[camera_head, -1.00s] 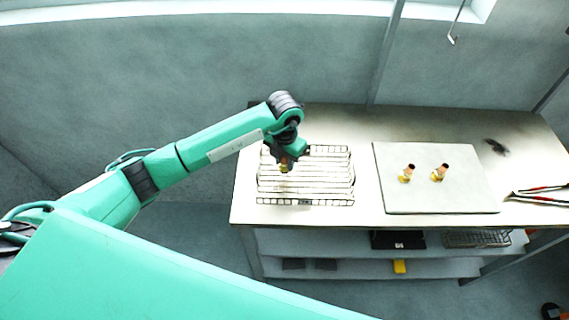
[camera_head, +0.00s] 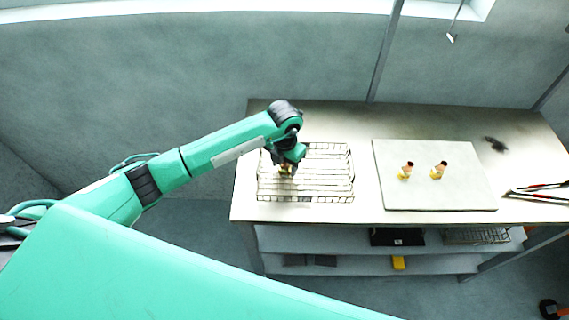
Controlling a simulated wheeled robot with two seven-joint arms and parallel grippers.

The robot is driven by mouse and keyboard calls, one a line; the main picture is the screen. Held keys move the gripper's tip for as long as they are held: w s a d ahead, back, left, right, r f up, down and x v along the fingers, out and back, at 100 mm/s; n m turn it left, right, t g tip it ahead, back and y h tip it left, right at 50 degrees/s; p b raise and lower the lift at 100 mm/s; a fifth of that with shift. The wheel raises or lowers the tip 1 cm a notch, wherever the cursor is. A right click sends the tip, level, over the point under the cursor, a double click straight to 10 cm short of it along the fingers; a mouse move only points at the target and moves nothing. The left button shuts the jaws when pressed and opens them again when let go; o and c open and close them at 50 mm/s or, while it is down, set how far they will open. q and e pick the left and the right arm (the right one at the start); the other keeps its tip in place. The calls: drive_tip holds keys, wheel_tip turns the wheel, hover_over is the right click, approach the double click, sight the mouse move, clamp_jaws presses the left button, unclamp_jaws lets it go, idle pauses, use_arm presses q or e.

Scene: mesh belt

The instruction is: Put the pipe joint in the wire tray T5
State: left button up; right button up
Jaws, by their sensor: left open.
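The wire tray (camera_head: 340,199) lies on the left part of the table. My left gripper (camera_head: 285,173) is over the tray's left part, pointing down, with its jaws open. A brass-coloured pipe joint (camera_head: 287,170) shows at the fingertips, partly hidden by them; I cannot tell whether it touches the tray's wires. Two more pipe joints (camera_head: 405,171) and (camera_head: 438,170), copper and yellow, stand apart on the pale board. My right gripper is not in view.
The pale board (camera_head: 430,198) lies right of the tray on the table (camera_head: 300,115). Red-handled pliers (camera_head: 540,193) and a dark item (camera_head: 496,145) are at the right. Shelves below hold a black box (camera_head: 397,238) and a yellow item (camera_head: 399,263).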

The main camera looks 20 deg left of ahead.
use_arm(q)
drive_tip(key=shift+r, duration=0.25)
wheel_tip(320, 180, up, 11)
drive_tip(key=b, duration=0.4)
drive_tip(key=shift+f+b, duration=0.2)
drive_tip(key=shift+b, duration=0.1)
drive_tip(key=shift+r, duration=0.6)
